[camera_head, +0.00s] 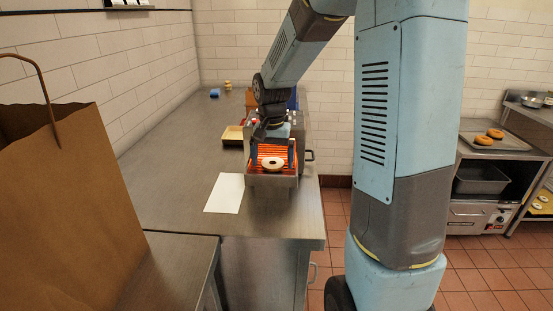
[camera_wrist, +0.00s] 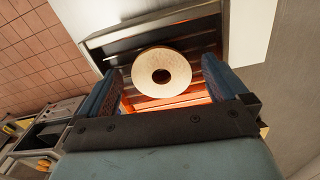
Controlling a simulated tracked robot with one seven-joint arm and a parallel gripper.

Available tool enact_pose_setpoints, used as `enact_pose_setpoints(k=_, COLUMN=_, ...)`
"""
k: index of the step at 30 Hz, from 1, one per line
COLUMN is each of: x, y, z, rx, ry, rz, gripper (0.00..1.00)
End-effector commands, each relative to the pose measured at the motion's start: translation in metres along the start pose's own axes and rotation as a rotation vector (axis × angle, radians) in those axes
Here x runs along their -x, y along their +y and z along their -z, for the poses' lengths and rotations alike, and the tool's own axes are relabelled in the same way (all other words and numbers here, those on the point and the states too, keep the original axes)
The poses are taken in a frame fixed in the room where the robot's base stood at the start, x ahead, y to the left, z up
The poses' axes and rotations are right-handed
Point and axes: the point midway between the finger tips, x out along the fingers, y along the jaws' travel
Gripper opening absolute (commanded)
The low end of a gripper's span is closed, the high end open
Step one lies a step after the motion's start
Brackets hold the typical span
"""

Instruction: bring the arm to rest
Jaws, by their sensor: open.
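My gripper (camera_head: 272,154) is at the end of my arm, low over the counter in front of a glowing orange toaster (camera_head: 270,182). In the wrist view my gripper (camera_wrist: 168,92) is open, its two blue fingers set well apart. A pale cut bagel half (camera_wrist: 161,74) shows between and beyond the fingers; I cannot tell whether they touch it. In the head view the bagel half (camera_head: 273,163) lies at the mouth of the toaster. Part of the toaster is hidden behind my gripper and wrist.
A white sheet (camera_head: 225,193) lies on the steel counter (camera_head: 185,160) left of the toaster. A large brown paper bag (camera_head: 70,200) stands at front left. A tray with bagels (camera_head: 487,138) is at far right. The counter's left middle is clear.

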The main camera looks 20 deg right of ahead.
Motion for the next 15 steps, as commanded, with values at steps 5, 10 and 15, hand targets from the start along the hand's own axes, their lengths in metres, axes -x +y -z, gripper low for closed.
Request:
enact_pose_setpoints(k=5, x=0.002, y=0.000, z=0.000, rx=0.000, ry=0.001, rz=0.000, gripper=1.00)
enact_pose_setpoints(k=10, x=0.017, y=0.000, z=0.001, rx=-0.001, ry=0.002, rz=0.001, gripper=1.00)
enact_pose_setpoints(k=15, x=0.033, y=0.000, z=0.000, rx=0.000, ry=0.002, rz=0.000, gripper=1.00)
